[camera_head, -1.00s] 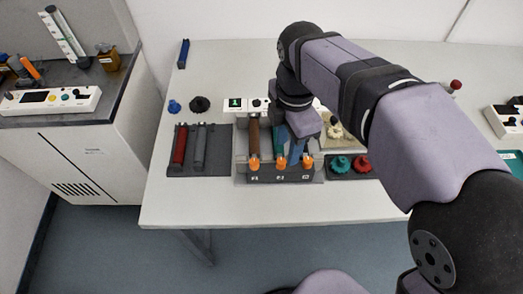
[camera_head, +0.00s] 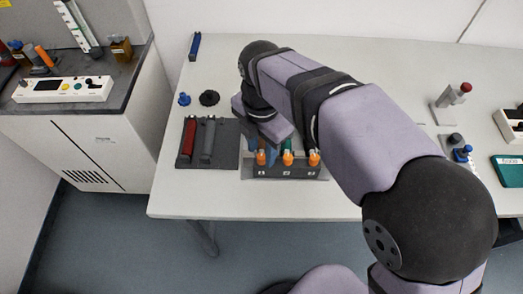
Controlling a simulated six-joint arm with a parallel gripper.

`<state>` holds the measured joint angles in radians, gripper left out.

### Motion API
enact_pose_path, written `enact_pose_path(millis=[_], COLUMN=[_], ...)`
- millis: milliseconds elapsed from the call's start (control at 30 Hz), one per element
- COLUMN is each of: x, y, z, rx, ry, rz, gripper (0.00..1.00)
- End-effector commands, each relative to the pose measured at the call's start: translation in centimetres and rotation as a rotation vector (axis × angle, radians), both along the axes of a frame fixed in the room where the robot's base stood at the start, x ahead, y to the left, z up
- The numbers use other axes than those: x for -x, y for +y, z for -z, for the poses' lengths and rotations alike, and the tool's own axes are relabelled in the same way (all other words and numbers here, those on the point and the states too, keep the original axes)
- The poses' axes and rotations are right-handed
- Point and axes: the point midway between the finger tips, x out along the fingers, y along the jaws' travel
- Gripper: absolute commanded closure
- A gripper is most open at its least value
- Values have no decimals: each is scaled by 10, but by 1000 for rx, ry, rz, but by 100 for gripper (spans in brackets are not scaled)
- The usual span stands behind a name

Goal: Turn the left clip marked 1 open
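The left clip's label appears to read 1. My gripper (camera_head: 252,149) is above and just behind the left clip, and its blue finger part shows close beside it. My wrist and forearm hide most of the block's rear. I cannot tell whether the gripper touches the clip or how far its fingers are apart.
A dark tray (camera_head: 228,160) with a red cartridge (camera_head: 188,140) and a grey cartridge (camera_head: 208,140) lies just left of the block. A blue knob (camera_head: 184,99) and a black knob (camera_head: 209,98) lie behind it. The table front is clear.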

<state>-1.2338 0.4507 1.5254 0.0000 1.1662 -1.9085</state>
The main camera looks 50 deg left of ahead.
Motion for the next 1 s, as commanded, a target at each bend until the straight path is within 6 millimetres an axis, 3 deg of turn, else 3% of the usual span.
enact_pose_path(millis=[200, 500, 533, 667, 700, 1000], x=[0, 0, 0, 0, 0, 0], y=[0, 0, 0, 0, 0, 0], z=[16, 19, 18, 18, 18, 17], rx=[1, 0, 0, 0, 0, 0], ry=[0, 0, 0, 0, 0, 0], rz=[1, 1, 1, 1, 1, 19], gripper=[63, 63, 65, 96, 100, 100])
